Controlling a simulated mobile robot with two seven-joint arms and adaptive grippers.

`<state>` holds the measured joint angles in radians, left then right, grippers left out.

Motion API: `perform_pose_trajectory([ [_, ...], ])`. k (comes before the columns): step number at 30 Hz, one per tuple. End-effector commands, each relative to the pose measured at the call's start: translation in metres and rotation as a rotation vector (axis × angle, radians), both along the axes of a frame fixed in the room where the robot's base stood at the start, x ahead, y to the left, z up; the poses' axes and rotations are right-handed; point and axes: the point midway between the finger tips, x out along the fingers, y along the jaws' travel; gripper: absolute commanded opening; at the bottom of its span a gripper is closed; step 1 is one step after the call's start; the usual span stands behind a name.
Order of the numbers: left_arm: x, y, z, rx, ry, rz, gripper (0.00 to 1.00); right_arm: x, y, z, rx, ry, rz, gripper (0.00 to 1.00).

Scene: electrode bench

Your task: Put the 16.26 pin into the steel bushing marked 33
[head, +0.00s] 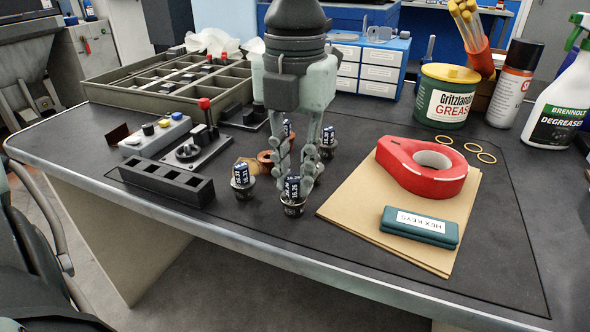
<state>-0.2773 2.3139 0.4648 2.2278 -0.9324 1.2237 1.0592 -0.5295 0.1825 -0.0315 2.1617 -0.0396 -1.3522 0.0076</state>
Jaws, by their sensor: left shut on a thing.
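My left gripper (297,178) comes down from the top middle with its fingers shut on a dark pin (292,188) with a white-lettered label. The label seems to read 16.26, but it is small. The pin is upright, with a dark metal ring or base (293,208) at its foot, low over or on the mat. Similar labelled pieces stand nearby: one to the left (243,181), one to the right behind (327,142), and one partly hidden behind the fingers (288,128). I cannot make out a steel bushing marked 33. My right gripper is not in view.
A black block with square pockets (165,181), a lever fixture (195,150) and a grey button box (155,135) stand left. A copper ring (265,160) lies behind the gripper.

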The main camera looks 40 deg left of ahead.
Motion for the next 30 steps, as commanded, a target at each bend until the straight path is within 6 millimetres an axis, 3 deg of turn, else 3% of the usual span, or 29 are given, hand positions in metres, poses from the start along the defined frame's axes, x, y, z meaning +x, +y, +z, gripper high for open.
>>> perform_pose_trajectory([
  [12,0.0001,0.0000,-0.0028,0.000,0.000,0.000,0.00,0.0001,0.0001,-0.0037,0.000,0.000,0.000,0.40],
  [13,0.0002,0.0000,-0.0028,0.000,0.000,0.000,0.21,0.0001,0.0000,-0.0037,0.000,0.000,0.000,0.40],
  [18,0.0001,0.0000,-0.0029,0.000,0.000,0.000,0.42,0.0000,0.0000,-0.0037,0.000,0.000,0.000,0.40],
  [30,0.0008,0.0003,0.0052,0.001,-0.002,0.001,0.42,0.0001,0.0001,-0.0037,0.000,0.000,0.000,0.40],
])
